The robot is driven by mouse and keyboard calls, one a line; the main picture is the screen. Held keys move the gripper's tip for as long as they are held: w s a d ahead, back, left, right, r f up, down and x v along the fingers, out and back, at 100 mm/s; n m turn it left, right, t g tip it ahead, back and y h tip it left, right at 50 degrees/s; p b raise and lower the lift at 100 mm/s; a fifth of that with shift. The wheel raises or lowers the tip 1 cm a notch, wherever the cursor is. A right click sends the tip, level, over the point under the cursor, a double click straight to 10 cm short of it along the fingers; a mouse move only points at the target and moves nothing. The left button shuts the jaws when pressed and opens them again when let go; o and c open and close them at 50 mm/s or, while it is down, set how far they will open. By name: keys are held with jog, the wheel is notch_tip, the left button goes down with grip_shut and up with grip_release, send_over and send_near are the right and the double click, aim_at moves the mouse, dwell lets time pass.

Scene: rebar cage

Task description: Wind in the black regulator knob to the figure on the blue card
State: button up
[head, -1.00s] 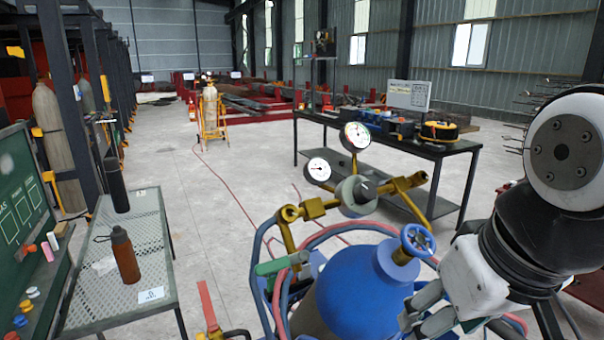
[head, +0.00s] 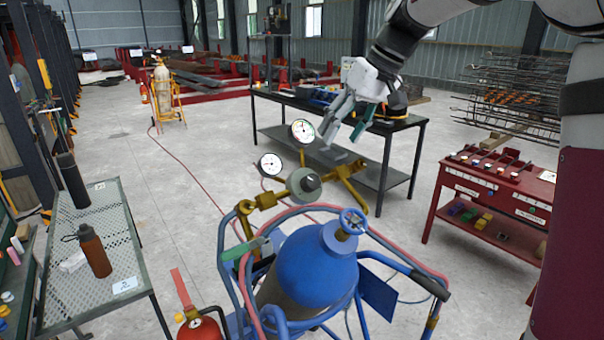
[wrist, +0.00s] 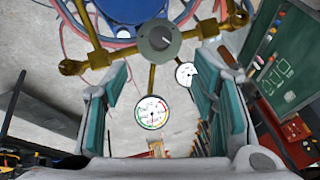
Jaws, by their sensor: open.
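The black regulator knob (head: 314,182) sits on the round grey regulator body above the blue cylinder (head: 318,262). In the wrist view the knob (wrist: 165,41) shows a pale mark, just beyond my fingertips. A multicoloured gauge (head: 302,131) and a white gauge (head: 271,165) stand on the brass fittings; their readings are too small to tell. My gripper (head: 343,132) is open and empty, up and to the right of the knob in the head view, and apart from it. A blue panel (head: 377,298) hangs on the cart; I cannot tell whether it is the card, and no figure is legible.
A blue handwheel (head: 353,221) tops the cylinder, with hoses and cart rails around it. A dark workbench (head: 400,127) stands behind my gripper. A red table (head: 455,205) is right, a mesh table (head: 130,258) left. A red extinguisher (head: 200,328) stands low in front.

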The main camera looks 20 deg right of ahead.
aim_at(314, 180)
jog(key=p+x, duration=0.1)
jog(key=x, duration=1.2)
jog(key=shift+w+a+f+p, duration=0.15)
jog(key=shift+f+p, duration=0.15)
jog(key=shift+p, duration=0.1)
jog(key=shift+c, duration=0.3)
jog(key=c, duration=1.1)
